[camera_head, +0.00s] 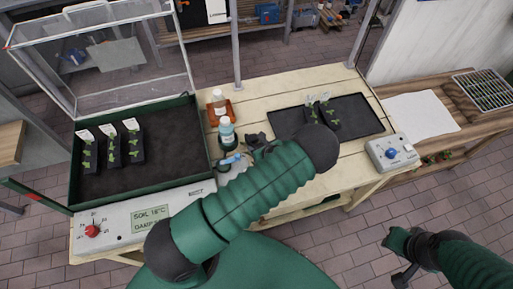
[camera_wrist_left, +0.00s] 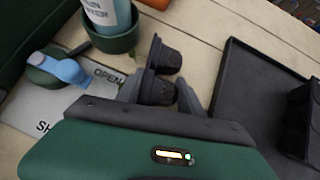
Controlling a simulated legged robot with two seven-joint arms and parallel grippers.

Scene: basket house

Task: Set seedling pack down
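My left gripper (camera_head: 258,145) is over the wooden bench, just left of the black tray (camera_head: 362,118). In the left wrist view its grey fingers (camera_wrist_left: 160,96) stand on either side of a black seedling pack (camera_wrist_left: 164,58) and appear shut on it. The pack's tapered cells show; its plants are not clearly visible. Two seedling packs (camera_head: 321,111) with white labels stand in the tray. Several more packs (camera_head: 110,148) stand at the left in the dark bed of the green propagator (camera_head: 148,187). My right gripper (camera_head: 398,260) is at the lower right, away from the bench; its opening is unclear.
A water bottle (camera_head: 227,132) in a green holder and another bottle (camera_head: 218,102) on an orange dish stand between propagator and tray. A blue-handled valve (camera_wrist_left: 68,72) is beside the left gripper. A control box (camera_head: 391,154) sits at the bench's right corner. The tray's right half is clear.

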